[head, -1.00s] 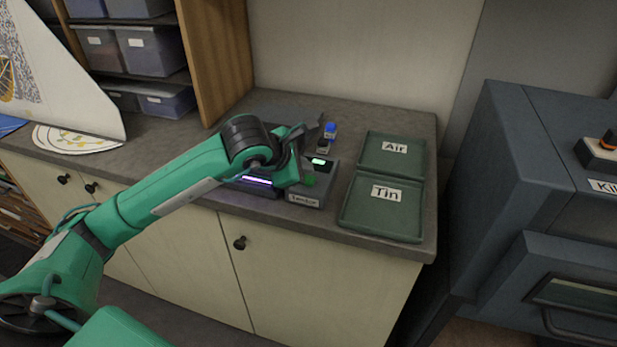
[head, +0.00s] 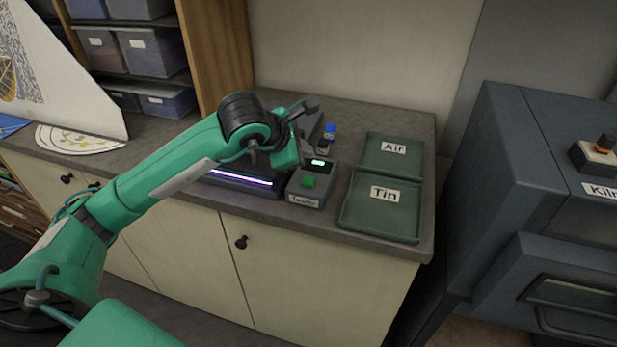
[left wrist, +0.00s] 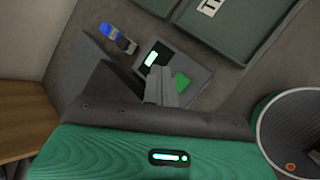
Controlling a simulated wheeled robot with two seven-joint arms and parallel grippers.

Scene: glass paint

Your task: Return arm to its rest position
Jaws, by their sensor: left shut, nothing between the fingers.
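My left arm reaches in from the left over the counter in the head view. Its gripper (head: 308,106) is above the counter, behind and left of the tester, and holds nothing. In the left wrist view the shut fingers (left wrist: 162,86) overlap the tester's near side in the picture; they appear above it. The grey tester box (head: 306,198) has a green button (head: 309,182) and a lit green display (head: 318,162). It also shows in the left wrist view (left wrist: 198,75). My right gripper is not in view.
A dark unit with a glowing purple strip (head: 240,178) lies left of the tester. A blue-topped small item (head: 330,128) stands behind it. Green trays marked Air (head: 414,160) and Tin (head: 405,225) lie to the right. A kiln (head: 530,170) stands beyond the counter's right end.

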